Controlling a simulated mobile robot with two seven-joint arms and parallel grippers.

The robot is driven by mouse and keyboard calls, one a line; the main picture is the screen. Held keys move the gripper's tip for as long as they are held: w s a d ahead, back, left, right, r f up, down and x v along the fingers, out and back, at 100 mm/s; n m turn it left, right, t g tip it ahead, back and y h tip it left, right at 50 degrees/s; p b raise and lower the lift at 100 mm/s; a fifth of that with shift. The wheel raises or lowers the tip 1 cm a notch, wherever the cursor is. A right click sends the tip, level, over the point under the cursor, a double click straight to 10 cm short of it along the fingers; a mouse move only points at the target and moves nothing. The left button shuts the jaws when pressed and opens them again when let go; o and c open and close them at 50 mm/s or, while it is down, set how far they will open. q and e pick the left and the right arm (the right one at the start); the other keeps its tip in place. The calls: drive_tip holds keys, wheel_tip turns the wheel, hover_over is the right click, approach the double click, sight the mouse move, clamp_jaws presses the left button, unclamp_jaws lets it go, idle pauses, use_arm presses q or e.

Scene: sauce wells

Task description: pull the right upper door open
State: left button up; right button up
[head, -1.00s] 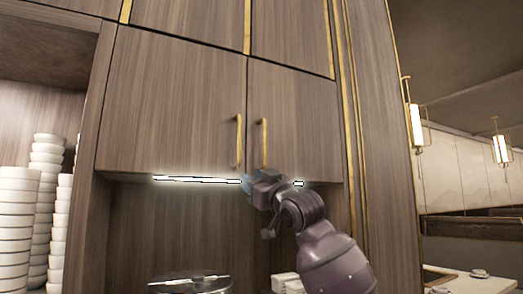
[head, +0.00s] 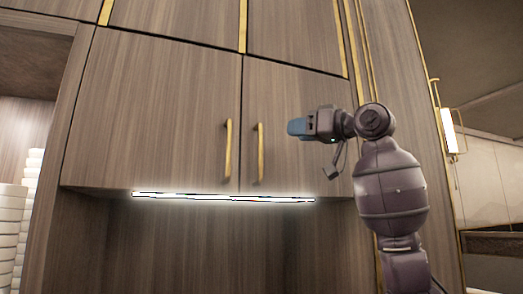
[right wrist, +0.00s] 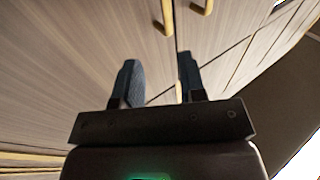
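The right upper door (head: 292,95) is a brown wood-grain panel. It is shut and flush with the left upper door (head: 155,100). Its upright brass handle (head: 260,153) is near its left edge, beside the left door's handle (head: 228,148). My right gripper (head: 292,127) is in front of the right door, up and to the right of its handle and apart from it, with fingers pointing left. In the right wrist view the two dark fingers (right wrist: 158,80) are apart with nothing between them; two brass handles show beyond them. My left gripper is not in view.
A bright light strip (head: 222,197) runs under the doors above an open recess (head: 200,250). Stacked white bowls (head: 14,225) stand at the far left. A wall lamp (head: 448,130) hangs at the right.

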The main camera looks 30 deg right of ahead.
sight(265, 144)
drive_tip(key=shift+g, duration=0.7)
drive_tip(key=x, duration=0.3)
drive_tip(key=f+p+x, duration=0.1)
drive_tip(key=x, duration=0.2)
drive_tip(key=p+x, duration=0.1)
drive_tip(key=x, duration=0.2)
drive_tip(key=shift+w+a+f, duration=0.25)
drive_tip(key=shift+a+f, duration=0.15)
drive_tip(key=shift+a, duration=0.1)
drive_tip(key=shift+w+a, duration=0.25)
drive_tip(key=shift+w, duration=0.35)
clamp_jaws()
